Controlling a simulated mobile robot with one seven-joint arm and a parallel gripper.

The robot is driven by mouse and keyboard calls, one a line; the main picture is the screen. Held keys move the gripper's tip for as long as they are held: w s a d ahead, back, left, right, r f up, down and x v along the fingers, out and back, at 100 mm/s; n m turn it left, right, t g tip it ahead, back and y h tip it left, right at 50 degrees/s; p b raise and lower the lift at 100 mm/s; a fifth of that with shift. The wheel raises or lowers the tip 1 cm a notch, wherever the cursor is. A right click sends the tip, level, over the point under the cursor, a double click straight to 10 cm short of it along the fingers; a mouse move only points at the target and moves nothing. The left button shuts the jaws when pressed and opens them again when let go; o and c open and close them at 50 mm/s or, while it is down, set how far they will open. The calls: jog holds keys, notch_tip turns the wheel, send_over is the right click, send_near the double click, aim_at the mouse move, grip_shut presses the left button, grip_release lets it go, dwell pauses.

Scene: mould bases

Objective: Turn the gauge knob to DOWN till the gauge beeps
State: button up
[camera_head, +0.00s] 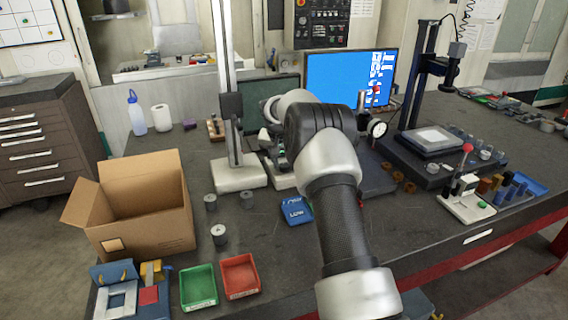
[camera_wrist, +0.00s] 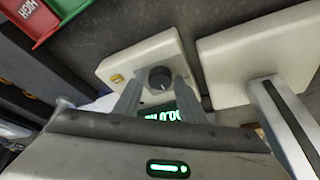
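The gauge (camera_wrist: 135,66) is a pale box with a round black knob (camera_wrist: 160,77), a small yellow button and a lit green display (camera_wrist: 163,113) in the wrist view. The display is partly covered, and its full reading cannot be made out. My gripper (camera_wrist: 156,84) has its two fingers on either side of the knob. They stand apart with the knob between their tips; I see no clear grip on it. In the head view my arm hides the gripper and the knob; a pale base (camera_head: 284,182) shows beside the arm.
A second pale base (camera_wrist: 222,60) with a column stands close to the right of the gauge in the wrist view. Red (camera_wrist: 28,14) and green bins lie at its upper left. In the head view a cardboard box (camera_head: 140,215) and several metal cylinders stand left of my arm.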

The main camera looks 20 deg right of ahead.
jog(key=c, duration=0.7)
jog(key=shift+o, duration=0.2)
